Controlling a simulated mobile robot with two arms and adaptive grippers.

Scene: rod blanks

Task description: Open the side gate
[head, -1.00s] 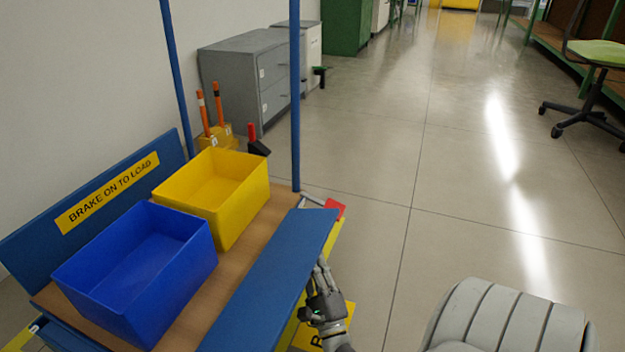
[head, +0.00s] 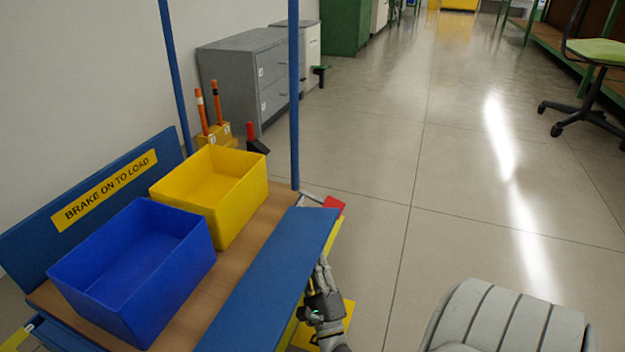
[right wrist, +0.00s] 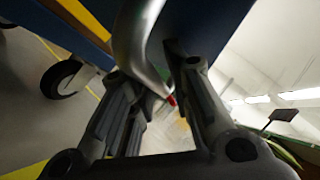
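The side gate (head: 275,272) is a long blue panel on the right side of a blue cart, seen from above along the deck's edge. My right gripper (head: 322,275) is at the outer face of this panel, near its far half. In the right wrist view, a curved silver metal handle (right wrist: 138,40) runs between the fingers of my right gripper (right wrist: 150,75), which appear shut on it. The blue panel (right wrist: 215,20) shows just beyond. The contact is partly hidden in the head view. My left gripper is not in view.
A blue bin (head: 130,270) and a yellow bin (head: 240,210) stand on the wooden deck. A red piece (head: 333,204) is at the cart's far right corner. A wheel (right wrist: 65,80) shows below. Floor to the right (head: 380,250) is clear.

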